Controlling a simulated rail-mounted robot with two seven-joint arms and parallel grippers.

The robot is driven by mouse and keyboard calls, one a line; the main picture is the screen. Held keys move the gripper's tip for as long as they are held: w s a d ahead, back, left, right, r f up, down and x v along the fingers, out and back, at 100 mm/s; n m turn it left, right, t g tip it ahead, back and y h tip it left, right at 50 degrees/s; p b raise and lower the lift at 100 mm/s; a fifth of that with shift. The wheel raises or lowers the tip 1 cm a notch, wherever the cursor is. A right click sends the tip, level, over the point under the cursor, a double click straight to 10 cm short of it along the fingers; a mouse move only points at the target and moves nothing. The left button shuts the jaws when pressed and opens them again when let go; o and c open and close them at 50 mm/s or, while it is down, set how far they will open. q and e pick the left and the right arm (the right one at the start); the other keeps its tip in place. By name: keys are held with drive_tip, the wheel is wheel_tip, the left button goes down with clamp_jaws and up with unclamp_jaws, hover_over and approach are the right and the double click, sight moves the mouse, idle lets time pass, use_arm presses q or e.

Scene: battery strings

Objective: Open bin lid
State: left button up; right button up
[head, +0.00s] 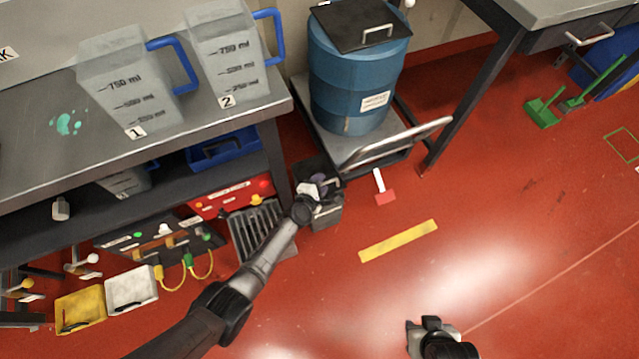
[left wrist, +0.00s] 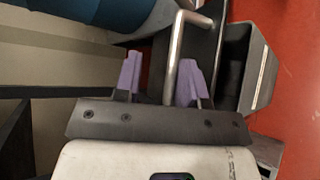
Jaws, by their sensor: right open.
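A small dark grey bin (head: 326,214) stands on the floor by the bench leg, partly hidden by my left gripper (head: 318,188). In the left wrist view, the bin's grey body (left wrist: 258,75) is at the right, beside a dark panel (left wrist: 207,38) that looks like its lid. A bent metal handle (left wrist: 176,55) passes between the purple fingers of my left gripper (left wrist: 160,80). The handle is nearer the right finger, with a gap to the left one. Whether the lid is raised, I cannot tell. My right gripper (head: 428,324) is open and empty over the floor.
A blue barrel (head: 350,85) with a black lid stands on a cart (head: 375,150) behind the bin. The bench (head: 60,125) holds two measuring jugs. A red hammer-like tool (head: 384,196) lies near the cart. Red floor at the right is largely clear.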

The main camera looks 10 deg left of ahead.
use_arm(q)
drive_tip(key=shift+r, duration=0.1)
drive_tip(key=shift+s+r+p, duration=0.15)
drive_tip(key=shift+s+p, duration=0.05)
drive_tip(key=shift+p, duration=0.1)
drive_tip(key=p+v, duration=0.7)
drive_tip(key=v, duration=0.6)
drive_tip(key=shift+s, duration=0.2)
drive_tip(key=shift+a, duration=0.15)
